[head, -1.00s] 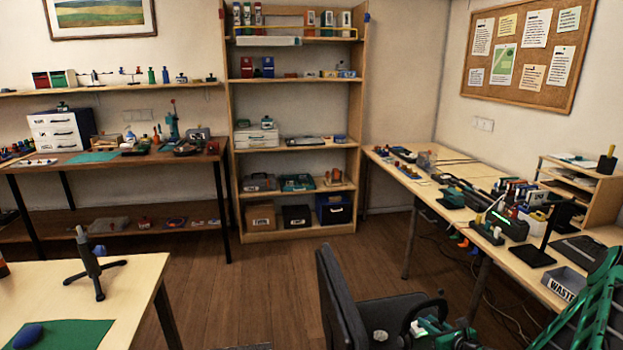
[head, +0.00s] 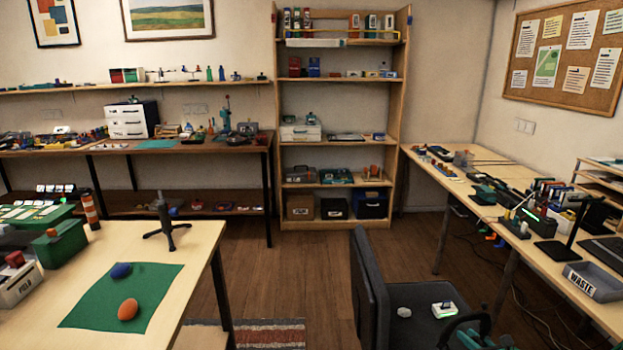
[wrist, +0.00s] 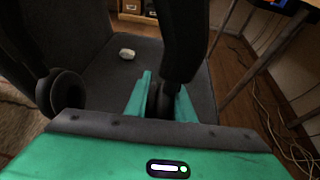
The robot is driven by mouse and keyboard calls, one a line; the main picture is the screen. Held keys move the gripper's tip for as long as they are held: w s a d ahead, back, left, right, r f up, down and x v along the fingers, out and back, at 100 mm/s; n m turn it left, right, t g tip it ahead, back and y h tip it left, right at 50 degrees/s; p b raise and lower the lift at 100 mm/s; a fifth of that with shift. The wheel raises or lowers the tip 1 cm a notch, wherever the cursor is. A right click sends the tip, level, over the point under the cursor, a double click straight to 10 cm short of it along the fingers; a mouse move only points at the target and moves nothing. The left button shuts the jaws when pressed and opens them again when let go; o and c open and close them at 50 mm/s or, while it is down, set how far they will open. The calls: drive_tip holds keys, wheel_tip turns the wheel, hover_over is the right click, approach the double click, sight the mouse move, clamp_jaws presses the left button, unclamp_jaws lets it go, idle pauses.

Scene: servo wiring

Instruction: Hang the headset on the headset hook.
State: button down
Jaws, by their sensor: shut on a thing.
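The black headset (wrist: 183,45) is in my gripper (wrist: 162,100) in the wrist view. My green fingers are shut on a dark part of it. One round ear cup (wrist: 66,92) hangs at the left, and the dark band runs out of the top of the picture. In the head view the headset shows only partly, as a dark curve (head: 455,328) at the bottom edge, in front of the chair seat. I cannot make out the headset hook in either view.
A dark office chair (head: 370,290) stands close, with small pale items on its seat. A light table (head: 200,250) with a green mat is at left.

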drive_tip(key=a+r+n+g+y, duration=0.1)
drive_tip(key=a+r+n+y, duration=0.35)
drive_tip(key=a+r, duration=1.5)
wheel_tip(320, 180, up, 12)
drive_tip(key=w+a+m+h, duration=0.1)
drive_tip(key=w+m+h, duration=0.1)
drive_tip(key=w, duration=0.1)
drive_tip(key=shift+a+f, duration=0.2)
drive_tip(key=shift+a, duration=0.05)
drive_tip(key=shift+s, duration=0.1)
